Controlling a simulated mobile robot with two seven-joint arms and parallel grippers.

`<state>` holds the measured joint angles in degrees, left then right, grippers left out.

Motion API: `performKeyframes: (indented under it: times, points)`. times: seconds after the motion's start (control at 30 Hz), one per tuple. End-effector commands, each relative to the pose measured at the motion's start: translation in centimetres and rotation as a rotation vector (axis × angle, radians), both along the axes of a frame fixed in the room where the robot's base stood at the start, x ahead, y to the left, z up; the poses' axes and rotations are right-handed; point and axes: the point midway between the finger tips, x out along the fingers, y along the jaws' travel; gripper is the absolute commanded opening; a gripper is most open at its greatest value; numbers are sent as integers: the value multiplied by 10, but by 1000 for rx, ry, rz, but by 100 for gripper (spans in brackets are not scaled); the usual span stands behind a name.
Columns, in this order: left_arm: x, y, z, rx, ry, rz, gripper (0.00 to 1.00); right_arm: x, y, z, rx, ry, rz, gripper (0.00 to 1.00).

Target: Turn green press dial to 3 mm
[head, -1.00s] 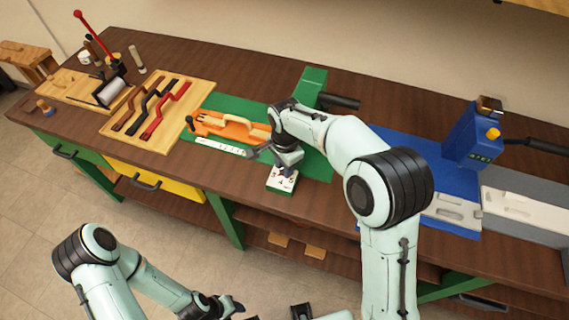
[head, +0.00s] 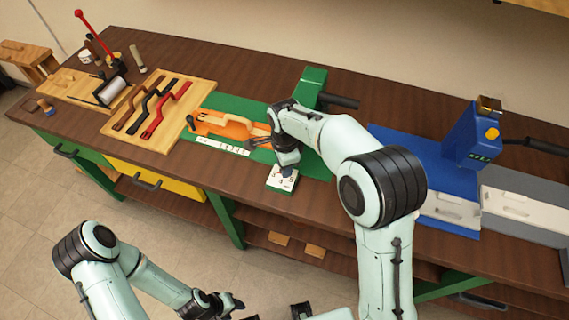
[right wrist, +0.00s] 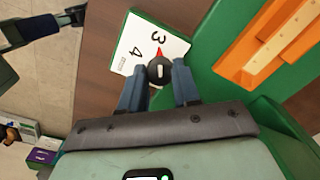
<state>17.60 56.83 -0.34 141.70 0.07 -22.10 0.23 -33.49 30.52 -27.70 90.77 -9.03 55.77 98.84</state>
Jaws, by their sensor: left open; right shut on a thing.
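The green press's dial is a white plate (head: 282,187) with printed numbers at the bench's front edge. In the right wrist view the plate (right wrist: 137,39) shows a 3 and a 4. Its round black knob (right wrist: 160,71) carries a red pointer (right wrist: 158,53) directed at about the 3. My right gripper (right wrist: 158,80) is shut on the knob, one blue finger on each side, and hides part of the plate. The green press (head: 312,84) stands behind. My left gripper (head: 231,306) is open and empty, low in front of the bench.
An orange form (head: 228,126) and a white scale strip (head: 221,146) lie on the green base left of the dial. A board with several handles (head: 140,135) is farther left. A blue press (head: 470,140) stands at the right.

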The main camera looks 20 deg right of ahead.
Motion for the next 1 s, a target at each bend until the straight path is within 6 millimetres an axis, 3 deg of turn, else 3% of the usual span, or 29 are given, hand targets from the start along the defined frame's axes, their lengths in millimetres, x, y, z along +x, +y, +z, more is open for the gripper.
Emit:
performKeyframes:
  times: [0.1,0.13,0.2,0.57,0.73,1.0]
  points:
    - [0,0,0,0,0,0,48,0,0,0,1,-1,-2,1]
    - [0,0,0,0,0,0,48,0,0,0,1,-1,-2,41]
    - [0,0,0,0,0,0,48,0,0,0,1,-1,-2,57]
    - [0,0,1,0,-1,0,48,0,0,6,1,-2,0,57]
    - [3,0,4,0,-3,0,48,0,1,33,3,-6,0,57]
    - [10,0,14,0,-12,0,48,-1,0,95,2,-6,0,57]
